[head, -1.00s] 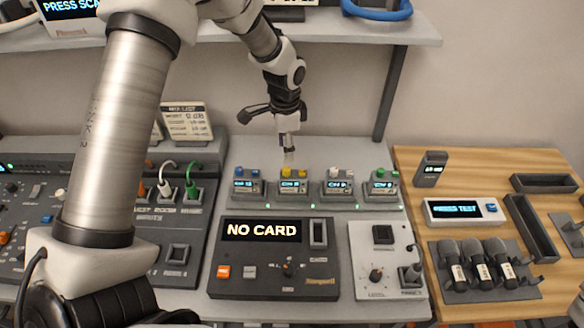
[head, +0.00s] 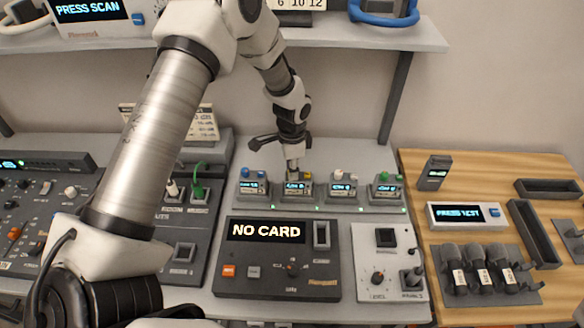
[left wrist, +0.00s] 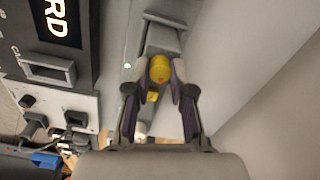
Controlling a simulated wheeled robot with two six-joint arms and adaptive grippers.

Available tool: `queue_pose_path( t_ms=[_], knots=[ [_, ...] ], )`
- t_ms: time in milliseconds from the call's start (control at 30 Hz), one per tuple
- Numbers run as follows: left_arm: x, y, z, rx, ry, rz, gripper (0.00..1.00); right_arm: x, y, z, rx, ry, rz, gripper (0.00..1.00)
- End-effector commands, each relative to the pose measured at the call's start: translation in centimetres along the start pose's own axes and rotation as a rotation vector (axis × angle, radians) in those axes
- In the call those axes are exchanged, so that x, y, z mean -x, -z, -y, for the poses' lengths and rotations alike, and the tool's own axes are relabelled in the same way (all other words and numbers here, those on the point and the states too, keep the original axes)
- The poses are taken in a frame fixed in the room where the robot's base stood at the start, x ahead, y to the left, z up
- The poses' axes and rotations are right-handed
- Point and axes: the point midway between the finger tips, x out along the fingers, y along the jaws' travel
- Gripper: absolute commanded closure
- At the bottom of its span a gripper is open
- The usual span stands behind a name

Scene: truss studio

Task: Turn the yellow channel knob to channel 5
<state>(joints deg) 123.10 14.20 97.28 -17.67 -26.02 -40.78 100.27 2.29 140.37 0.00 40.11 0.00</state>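The yellow channel knob (left wrist: 160,68) stands between the two fingertips of my left gripper (left wrist: 162,74) in the left wrist view, close to or touching both. I cannot tell whether they press on it. In the head view my left gripper (head: 294,166) points down onto the yellow unit (head: 297,201), second from left in a row of small grey units. The gripper hides the knob there. A small yellow piece shows beside it on the unit. The unit's lit display is too blurred to read. My right gripper is not in view.
Similar units with blue (head: 244,173), white (head: 337,174) and green (head: 383,176) knobs stand close on both sides. In front is a dark console reading NO CARD (head: 266,231). A grey shelf (head: 350,40) hangs above. A wooden table (head: 420,230) with microphones lies to the right.

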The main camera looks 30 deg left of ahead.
Motion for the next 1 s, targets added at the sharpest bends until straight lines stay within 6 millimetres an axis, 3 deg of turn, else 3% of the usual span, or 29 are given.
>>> queue_pose_path(
  t_ms=[467, 1000],
  knots=[
    [0.0, 0.0, 0.0, 0.105, -0.001, 0.002, 1.00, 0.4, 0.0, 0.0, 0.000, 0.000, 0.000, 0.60],
    [0.1, -0.1, 0.0, 0.566, -0.001, 0.003, 1.00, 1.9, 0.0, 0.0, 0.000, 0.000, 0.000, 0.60]
  ],
)
